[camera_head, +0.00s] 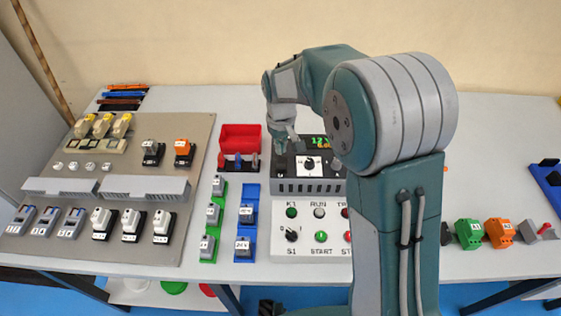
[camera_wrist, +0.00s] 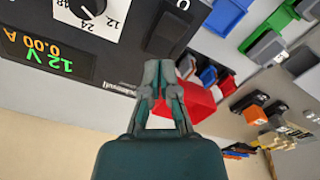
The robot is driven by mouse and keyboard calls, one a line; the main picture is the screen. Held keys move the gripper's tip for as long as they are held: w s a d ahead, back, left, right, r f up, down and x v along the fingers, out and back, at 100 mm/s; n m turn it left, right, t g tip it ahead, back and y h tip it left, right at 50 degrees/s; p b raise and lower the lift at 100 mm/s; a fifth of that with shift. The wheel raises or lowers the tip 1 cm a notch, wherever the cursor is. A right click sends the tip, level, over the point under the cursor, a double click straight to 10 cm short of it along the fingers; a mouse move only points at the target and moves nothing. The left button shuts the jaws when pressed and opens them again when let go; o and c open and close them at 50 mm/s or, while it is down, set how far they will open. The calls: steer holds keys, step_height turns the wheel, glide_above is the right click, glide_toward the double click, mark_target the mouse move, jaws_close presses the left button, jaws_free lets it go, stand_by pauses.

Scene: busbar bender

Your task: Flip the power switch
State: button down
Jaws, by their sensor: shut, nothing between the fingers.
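My gripper (camera_head: 281,150) is shut and empty, at the upper left of the power supply's front panel. In the wrist view the closed fingertips (camera_wrist: 163,68) point at a dark area on the panel beside the display. A black part (camera_wrist: 167,35) lies just beyond them, perhaps the power switch. I cannot tell its position or whether the fingers touch it.
A red bin (camera_head: 240,133) stands left of the power supply. Green and blue holders (camera_head: 247,190) with grey modules stand nearby. A white control panel (camera_head: 281,212) with buttons is in front. A grey board (camera_head: 130,250) with several devices fills the left. My arm hides the table's middle right.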

mark_target(281, 159)
steer(key=shift+r, duration=2.2)
steer(key=s+d+r+m+t, duration=0.2)
steer(key=s+d+r+t, duration=0.1)
steer(key=s+d+r, duration=0.65)
steer(key=s+d+r+m+t, duration=0.1)
steer(key=s+d, duration=0.1)
steer(key=s, duration=0.6)
steer(key=s+d+r+m+t, duration=0.1)
steer(key=s+d+m, duration=0.1)
steer(key=s, duration=0.6)
steer(key=shift+d+m+t, duration=0.3)
steer(key=shift+d, duration=0.2)
